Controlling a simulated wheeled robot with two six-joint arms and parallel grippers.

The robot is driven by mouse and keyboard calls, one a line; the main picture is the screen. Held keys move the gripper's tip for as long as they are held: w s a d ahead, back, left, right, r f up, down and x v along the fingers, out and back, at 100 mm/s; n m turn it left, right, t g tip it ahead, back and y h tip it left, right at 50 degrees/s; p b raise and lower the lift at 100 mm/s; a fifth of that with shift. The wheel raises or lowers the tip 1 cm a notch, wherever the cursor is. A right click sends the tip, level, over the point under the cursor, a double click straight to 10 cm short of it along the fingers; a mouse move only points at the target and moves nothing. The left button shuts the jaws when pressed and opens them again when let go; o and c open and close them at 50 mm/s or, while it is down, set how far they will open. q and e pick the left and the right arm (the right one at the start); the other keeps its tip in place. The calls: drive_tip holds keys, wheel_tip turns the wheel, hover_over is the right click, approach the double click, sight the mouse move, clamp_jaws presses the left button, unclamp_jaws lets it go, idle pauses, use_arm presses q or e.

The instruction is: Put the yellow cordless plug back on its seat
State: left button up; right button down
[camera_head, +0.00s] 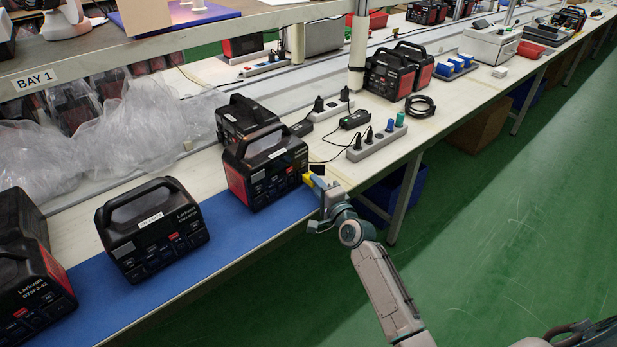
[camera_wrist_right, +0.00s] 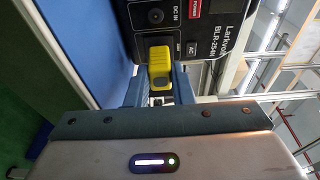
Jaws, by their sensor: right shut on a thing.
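The yellow cordless plug (camera_wrist_right: 161,66) is between the fingers of my right gripper (camera_wrist_right: 160,86) in the right wrist view. Its far end is at the front panel of a black and red power station (camera_wrist_right: 200,50) labelled BLR-254N; I cannot tell whether it touches or sits in a socket. In the head view my right gripper (camera_head: 320,184) is at the lower right corner of that power station (camera_head: 264,166), with a bit of the yellow plug (camera_head: 308,178) showing. A grey power strip (camera_head: 377,142) with black, blue and green plugs lies to the right. My left gripper is not in view.
Two more power stations (camera_head: 150,228) stand to the left on the blue mat (camera_head: 250,222). Another power station (camera_head: 243,113) stands behind the middle one. Cables, a second strip (camera_head: 330,108) and a post (camera_head: 359,50) are behind. The green floor in front is clear.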

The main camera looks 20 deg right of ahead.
drive_tip(key=shift+s+d+p, duration=0.15)
drive_tip(key=shift+s+d, duration=0.2)
drive_tip(key=shift+s, duration=0.4)
drive_tip(key=shift+s+d+p, duration=0.15)
drive_tip(key=shift+s+d, duration=0.15)
drive_tip(key=shift+s, duration=0.4)
